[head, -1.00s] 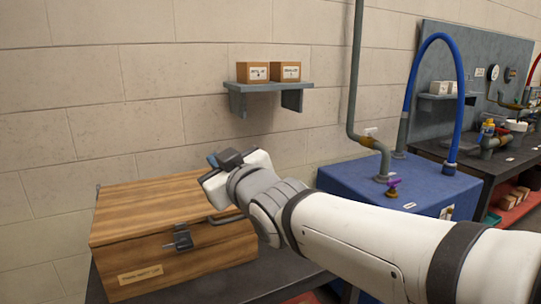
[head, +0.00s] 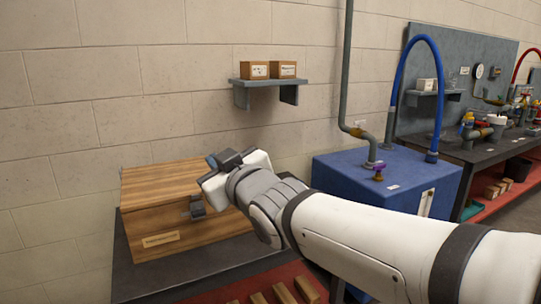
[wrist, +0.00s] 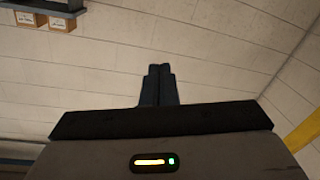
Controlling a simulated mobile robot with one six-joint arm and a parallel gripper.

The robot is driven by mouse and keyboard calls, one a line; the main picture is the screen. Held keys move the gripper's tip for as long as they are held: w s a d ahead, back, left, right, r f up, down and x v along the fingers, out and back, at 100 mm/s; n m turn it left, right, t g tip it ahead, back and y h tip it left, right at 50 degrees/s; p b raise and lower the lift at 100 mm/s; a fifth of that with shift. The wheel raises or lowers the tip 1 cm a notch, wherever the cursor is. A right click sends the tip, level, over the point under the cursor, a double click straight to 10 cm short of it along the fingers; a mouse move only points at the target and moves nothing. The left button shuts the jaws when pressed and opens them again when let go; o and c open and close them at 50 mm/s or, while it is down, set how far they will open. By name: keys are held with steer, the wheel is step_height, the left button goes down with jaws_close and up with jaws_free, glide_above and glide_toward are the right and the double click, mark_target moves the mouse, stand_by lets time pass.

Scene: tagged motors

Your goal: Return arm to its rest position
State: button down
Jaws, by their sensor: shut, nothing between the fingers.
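My gripper (head: 222,160) is at the end of my white arm, raised in front of the wall in the head view. It overlaps the right part of a closed wooden chest in the picture. In the wrist view the two dark fingers of my gripper (wrist: 158,84) are together, with nothing between them. They point at bare block wall. The wooden chest (head: 160,218) has a dark latch and a paper label on its front, and stands on a dark bench. My forearm hides part of the bench.
A wall shelf (head: 268,83) with two small labelled boxes (head: 283,69) hangs above the chest.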

steer(key=d+f+m+g+h+p, duration=0.1)
steer(key=d+f+m+h+p, duration=0.15)
steer(key=d, duration=0.25)
steer(key=s+d+f+m+g+h+p, duration=0.1)
steer(key=d+g+h+p, duration=0.15)
steer(key=d, duration=0.25)
steer(key=d+f+m+g+h+p, duration=0.1)
steer(key=d+f+m+h+p, duration=0.1)
steer(key=d+p, duration=0.25)
steer(key=s+d+f+m+g+h+p, duration=0.3)
steer(key=s+d+f+m+g+p, duration=0.2)
steer(key=s+d, duration=0.5)
steer(key=s+g+p, duration=0.2)
steer(key=s, duration=0.3)
steer(key=shift+s+d+g, duration=0.15)
steer(key=shift+s+g, duration=0.05)
steer(key=shift+g, duration=0.15)
steer(key=c, duration=2.1)
jaws_free()
